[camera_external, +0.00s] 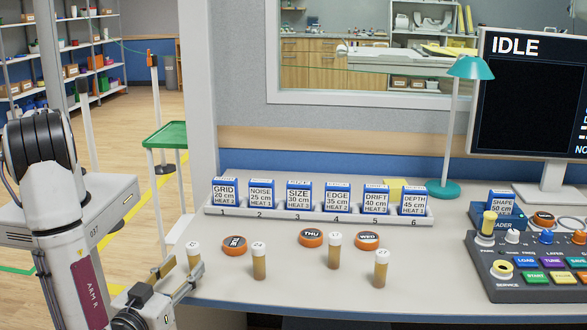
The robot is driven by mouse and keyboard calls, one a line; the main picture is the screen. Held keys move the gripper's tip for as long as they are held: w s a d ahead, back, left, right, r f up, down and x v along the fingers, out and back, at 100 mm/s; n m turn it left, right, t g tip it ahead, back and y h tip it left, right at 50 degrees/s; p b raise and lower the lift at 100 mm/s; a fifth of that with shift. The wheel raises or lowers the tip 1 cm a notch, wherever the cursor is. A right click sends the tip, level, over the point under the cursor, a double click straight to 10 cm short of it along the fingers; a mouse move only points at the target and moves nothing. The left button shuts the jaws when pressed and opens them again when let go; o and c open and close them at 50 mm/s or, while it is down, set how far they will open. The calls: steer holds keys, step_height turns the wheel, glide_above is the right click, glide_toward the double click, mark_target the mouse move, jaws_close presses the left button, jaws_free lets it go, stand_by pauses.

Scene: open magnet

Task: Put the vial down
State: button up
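A vial (193,257) with amber contents and a white cap stands upright near the left end of the desk. Its lower part is partly hidden by my gripper. My gripper (186,268) is low at the left desk edge, its two fingers visibly apart. The vial shows at the fingertips, with a gap to the left finger; I cannot tell whether the right finger touches it. Three similar vials stand upright on the desk: one left of centre (259,262), one at the centre (334,252) and one to the right (381,269).
Orange day discs marked THU (311,239) and WED (367,240), and another disc (235,245), lie behind the vials. A numbered rack (320,216) of blue-and-white boxes stands behind them. A control console (530,270) and monitor are at right. The front middle desk is clear.

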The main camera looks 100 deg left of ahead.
mark_target(190, 256)
steer(key=shift+w+a+r, duration=0.15)
steer(key=shift+a, duration=2.15)
jaws_close()
